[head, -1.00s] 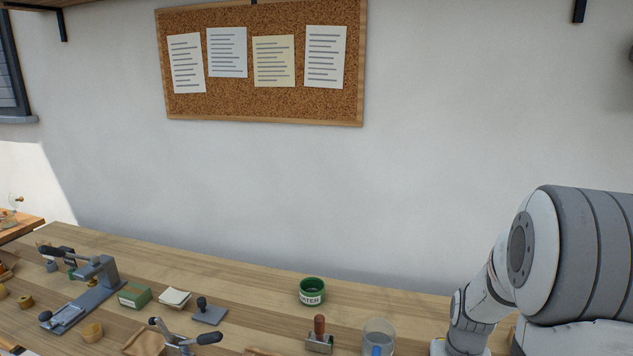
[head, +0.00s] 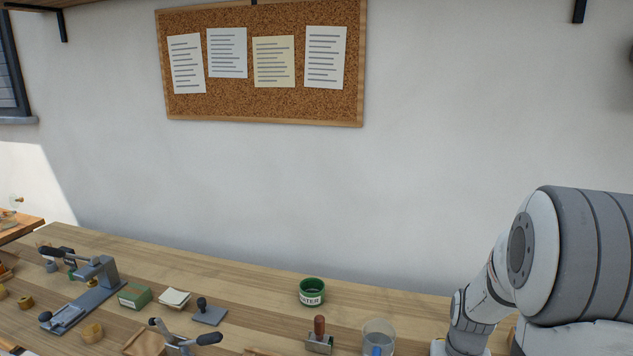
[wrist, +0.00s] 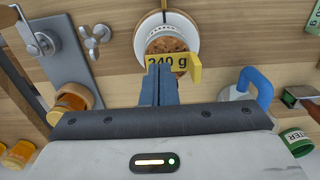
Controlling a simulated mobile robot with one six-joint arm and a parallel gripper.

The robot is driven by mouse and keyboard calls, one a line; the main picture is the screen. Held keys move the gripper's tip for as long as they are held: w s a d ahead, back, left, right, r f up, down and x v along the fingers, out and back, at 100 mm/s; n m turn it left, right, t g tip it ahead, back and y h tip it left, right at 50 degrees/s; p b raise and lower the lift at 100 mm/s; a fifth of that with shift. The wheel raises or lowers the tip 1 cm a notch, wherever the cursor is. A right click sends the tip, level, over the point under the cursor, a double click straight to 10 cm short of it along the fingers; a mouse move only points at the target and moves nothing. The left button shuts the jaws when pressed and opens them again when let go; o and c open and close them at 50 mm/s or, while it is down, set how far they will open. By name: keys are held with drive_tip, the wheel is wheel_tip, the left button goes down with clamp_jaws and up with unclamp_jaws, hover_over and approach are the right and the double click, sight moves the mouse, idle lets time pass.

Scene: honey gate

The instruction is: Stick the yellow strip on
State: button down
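The yellow strip (wrist: 168,62), printed "240 g", sits at the tips of my gripper (wrist: 160,80) in the wrist view. The gripper's blue fingers are close together and appear shut on the strip. The strip's right end (wrist: 195,68) is bent and sticks out to the side. Just beyond it is a round white-rimmed container (wrist: 183,26) with a brown, speckled middle; the strip overlaps its near edge in the picture. I cannot tell whether the strip touches it. In the head view my gripper and the strip are out of sight.
In the wrist view a grey metal device (wrist: 60,45) stands left and a blue-handled clear vessel (wrist: 262,88) right. A green tin (head: 312,291), stamp (head: 319,335), green box (head: 134,295) and lever press (head: 95,285) stand on the wooden bench (head: 250,285). The back right is bare.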

drive_tip(key=shift+f+b, duration=0.6)
drive_tip(key=shift+f, duration=0.1)
idle(0.6)
drive_tip(key=shift+r, duration=0.15)
idle(0.5)
drive_tip(key=shift+r+p, duration=2.2)
drive_tip(key=shift+r, duration=0.7)
drive_tip(key=shift+a+r, duration=0.2)
drive_tip(key=shift+r, duration=0.15)
drive_tip(key=s+a+r+n+t, duration=0.3)
drive_tip(key=s+a+r, duration=0.9)
drive_tip(key=r, duration=0.2)
drive_tip(key=shift+s, duration=0.2)
